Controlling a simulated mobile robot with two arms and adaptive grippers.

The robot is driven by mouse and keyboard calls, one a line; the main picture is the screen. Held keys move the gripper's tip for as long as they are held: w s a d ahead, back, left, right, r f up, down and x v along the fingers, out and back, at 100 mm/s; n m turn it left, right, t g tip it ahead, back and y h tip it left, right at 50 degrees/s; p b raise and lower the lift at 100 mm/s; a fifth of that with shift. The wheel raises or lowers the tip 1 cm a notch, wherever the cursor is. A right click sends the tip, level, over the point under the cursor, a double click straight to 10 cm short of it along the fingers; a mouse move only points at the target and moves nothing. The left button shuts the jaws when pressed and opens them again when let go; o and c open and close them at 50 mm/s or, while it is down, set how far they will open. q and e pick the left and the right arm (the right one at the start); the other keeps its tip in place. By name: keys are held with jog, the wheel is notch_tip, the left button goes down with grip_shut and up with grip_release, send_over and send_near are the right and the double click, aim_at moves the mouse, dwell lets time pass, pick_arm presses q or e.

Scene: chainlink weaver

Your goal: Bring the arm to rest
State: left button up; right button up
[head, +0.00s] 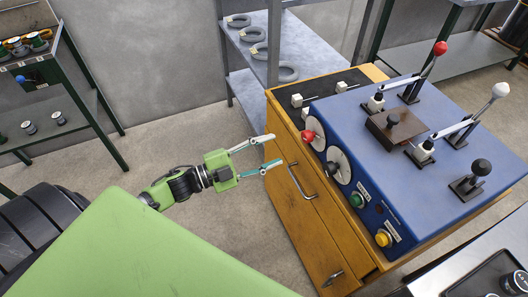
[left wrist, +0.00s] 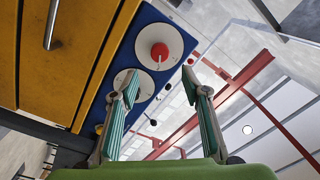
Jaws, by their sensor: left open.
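My left gripper (head: 270,152) is green with two thin fingers. It is open and empty in the head view, in front of the wooden cabinet (head: 315,228) and left of the blue machine console (head: 345,113). In the left wrist view its fingers (left wrist: 160,84) stand apart with nothing between them. Beyond them show the console's two white discs, one with a red knob (left wrist: 160,52). That red knob also shows in the head view (head: 308,136). My right gripper is in neither view.
Levers with a red ball (head: 440,48) and a white ball (head: 500,90) rise from the console. A grey shelf (head: 257,58) with dark rings stands behind. A green-framed rack (head: 75,118) with spools is at the left. Floor between rack and cabinet is clear.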

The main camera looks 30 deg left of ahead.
pick_arm(q)
jog(key=shift+s+a, duration=0.45)
jog(key=shift+s, duration=0.15)
